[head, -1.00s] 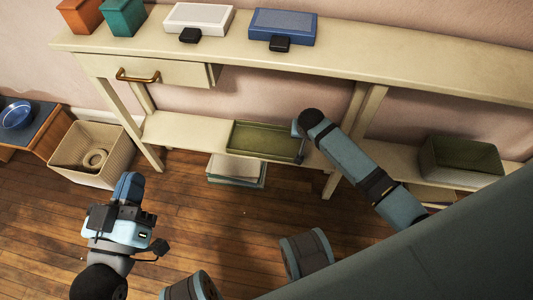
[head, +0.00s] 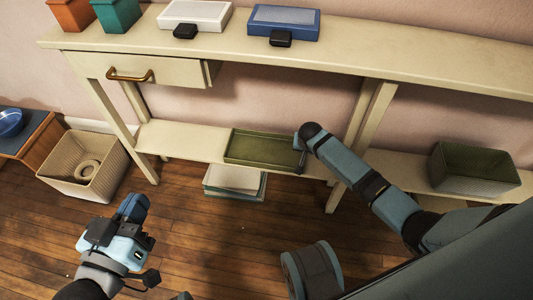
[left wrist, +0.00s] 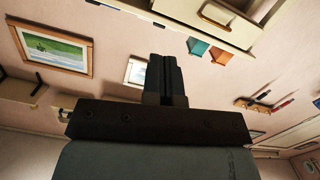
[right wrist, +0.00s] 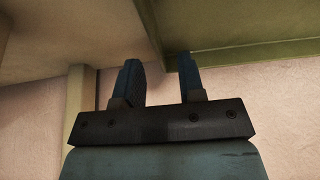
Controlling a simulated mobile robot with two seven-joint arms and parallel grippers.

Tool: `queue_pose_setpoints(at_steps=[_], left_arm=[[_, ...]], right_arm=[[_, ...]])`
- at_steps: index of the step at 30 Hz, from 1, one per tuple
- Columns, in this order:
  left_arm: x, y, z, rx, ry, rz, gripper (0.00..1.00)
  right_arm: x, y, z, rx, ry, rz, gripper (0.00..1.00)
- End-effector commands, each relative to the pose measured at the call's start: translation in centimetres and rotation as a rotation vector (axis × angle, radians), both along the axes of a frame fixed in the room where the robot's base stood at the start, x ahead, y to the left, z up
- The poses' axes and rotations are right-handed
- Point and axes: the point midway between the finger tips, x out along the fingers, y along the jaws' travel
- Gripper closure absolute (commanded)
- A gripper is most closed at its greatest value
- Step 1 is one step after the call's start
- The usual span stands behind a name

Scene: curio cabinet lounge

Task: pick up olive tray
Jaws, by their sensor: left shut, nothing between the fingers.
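The olive tray (head: 262,149) lies flat on the lower shelf of the cream console table. Its underside or wall also shows at the upper right of the right wrist view (right wrist: 270,52). My right gripper (head: 299,143) is at the tray's right end; in the right wrist view its fingers (right wrist: 158,82) are apart, with the tray's corner close to them. I cannot tell if they touch it. My left gripper (head: 134,206) is shut and empty above the floor, well in front of the table; its fingers are together in the left wrist view (left wrist: 166,78).
The console table (head: 340,58) has legs beside the tray. Books (head: 234,180) lie under the shelf. A dark green bin (head: 474,168) stands on the shelf at right. A woven basket (head: 60,180) stands at left. Wooden floor in front is mostly clear.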

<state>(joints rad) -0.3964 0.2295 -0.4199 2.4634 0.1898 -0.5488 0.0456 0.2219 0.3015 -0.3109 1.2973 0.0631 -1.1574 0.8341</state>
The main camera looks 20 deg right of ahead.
Motion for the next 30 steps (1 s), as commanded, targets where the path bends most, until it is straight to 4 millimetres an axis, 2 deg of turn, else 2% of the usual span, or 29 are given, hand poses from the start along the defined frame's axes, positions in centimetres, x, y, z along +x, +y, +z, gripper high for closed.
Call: queue_pose_setpoints(at_steps=[1, 6, 14, 18, 19, 30], left_arm=[[0.4, 0.2, -0.6, 0.021, -0.04, 0.0, 1.0], [1.3, 0.8, -0.1, 0.08, -0.147, 0.005, 1.0], [1.4, 0.9, 0.3, 0.091, -0.164, 0.006, 1.0], [1.4, 0.9, 0.3, 0.091, -0.163, 0.006, 1.0], [1.4, 0.9, 0.3, 0.091, -0.163, 0.006, 1.0], [1.4, 0.9, 0.3, 0.091, -0.162, 0.005, 1.0]], right_arm=[[0.1, -0.3, -1.4, -0.002, 0.0, -0.001, 0.64], [0.8, -0.8, -3.5, -0.001, 0.002, -0.001, 0.64], [0.9, -0.9, -3.4, 0.0, 0.0, 0.0, 0.64], [0.9, -0.9, -3.4, 0.0, 0.0, 0.0, 0.96], [0.9, -0.9, -3.4, 0.0, 0.0, 0.0, 1.0], [0.9, -0.9, -3.3, 0.001, -0.002, -0.001, 1.0]])
